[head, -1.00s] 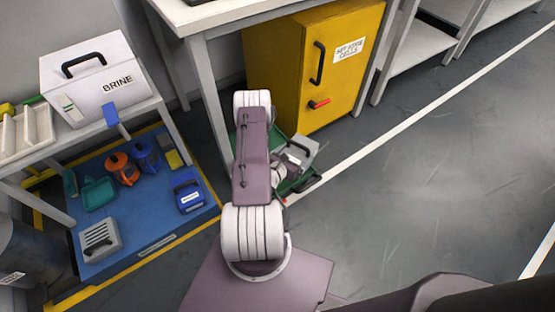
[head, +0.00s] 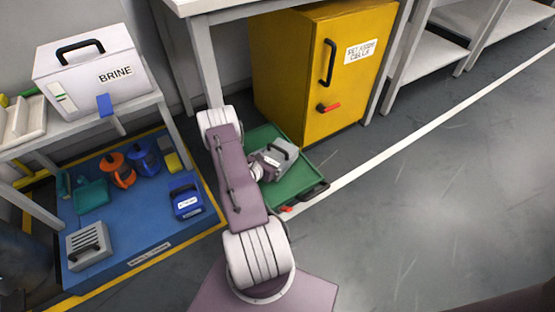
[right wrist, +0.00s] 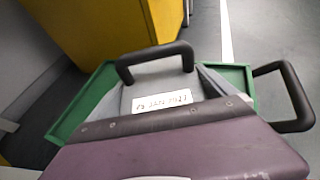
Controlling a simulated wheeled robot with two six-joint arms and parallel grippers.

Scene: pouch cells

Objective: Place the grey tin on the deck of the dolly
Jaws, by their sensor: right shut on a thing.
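The grey tin (head: 279,158), with a black handle and a white label, is over the green deck of the dolly (head: 296,184). My right gripper (head: 266,163) is shut on it from the left side in the head view. In the right wrist view the tin (right wrist: 209,84) shows its handle and label, with the green deck (right wrist: 84,103) on both sides. I cannot tell whether the tin touches the deck. My arm hides the dolly's left part in the head view. My left gripper is not in view.
A yellow cabinet (head: 300,75) stands just behind the dolly. A blue mat (head: 140,215) at left holds another grey box (head: 88,245), a blue box (head: 187,202) and several other items. A white BRINE box (head: 90,75) stands on a bench. The floor at right is clear.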

